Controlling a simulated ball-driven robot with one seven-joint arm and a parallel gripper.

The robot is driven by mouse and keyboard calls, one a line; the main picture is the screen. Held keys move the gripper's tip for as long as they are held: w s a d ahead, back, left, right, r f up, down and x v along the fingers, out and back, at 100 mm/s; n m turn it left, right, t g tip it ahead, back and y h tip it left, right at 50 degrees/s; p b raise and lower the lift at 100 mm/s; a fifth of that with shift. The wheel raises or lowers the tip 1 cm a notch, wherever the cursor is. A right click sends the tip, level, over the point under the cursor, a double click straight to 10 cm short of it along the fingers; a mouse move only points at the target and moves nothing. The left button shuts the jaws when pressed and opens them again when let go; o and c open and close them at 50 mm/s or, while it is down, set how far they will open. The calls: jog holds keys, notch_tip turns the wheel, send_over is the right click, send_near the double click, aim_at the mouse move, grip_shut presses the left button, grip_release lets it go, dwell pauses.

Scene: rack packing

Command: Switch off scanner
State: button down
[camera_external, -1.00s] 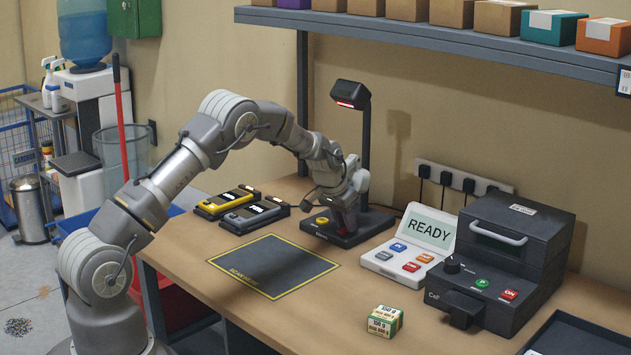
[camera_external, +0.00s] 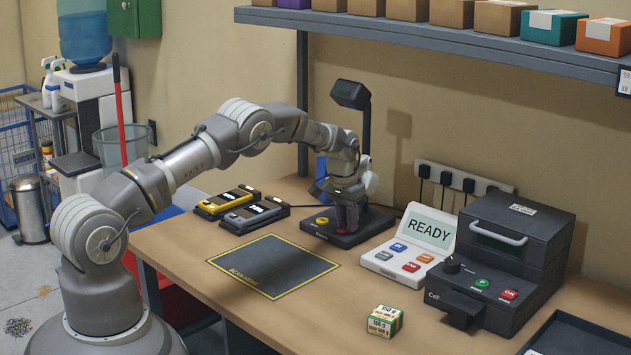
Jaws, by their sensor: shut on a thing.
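The scanner (camera_external: 352,94) is a black head on a post, rising from a black base (camera_external: 374,230) at the back of the workbench. The underside of its head shows no red light. A round yellow button (camera_external: 322,220) sits on the left of the base. My gripper (camera_external: 347,222) points down over the middle of the base, right of the yellow button. Its fingers are shut around a small reddish part of the base, seemingly a switch, mostly hidden by the fingers.
Two handheld devices (camera_external: 228,199) lie in cradles left of the scanner. A dark mat (camera_external: 273,267) is in front. A keypad display (camera_external: 430,232) reading READY and a black machine (camera_external: 515,240) stand to the right. A small box (camera_external: 384,321) sits near the front.

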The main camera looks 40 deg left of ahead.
aim_at(344, 229)
jog(key=c, duration=0.9)
grip_release()
jog(key=r, duration=0.2)
jog(key=r+p, duration=0.1)
jog(key=r, duration=0.2)
jog(key=s+r, duration=0.1)
jog(key=r, duration=0.1)
jog(key=shift+r+p, duration=0.4)
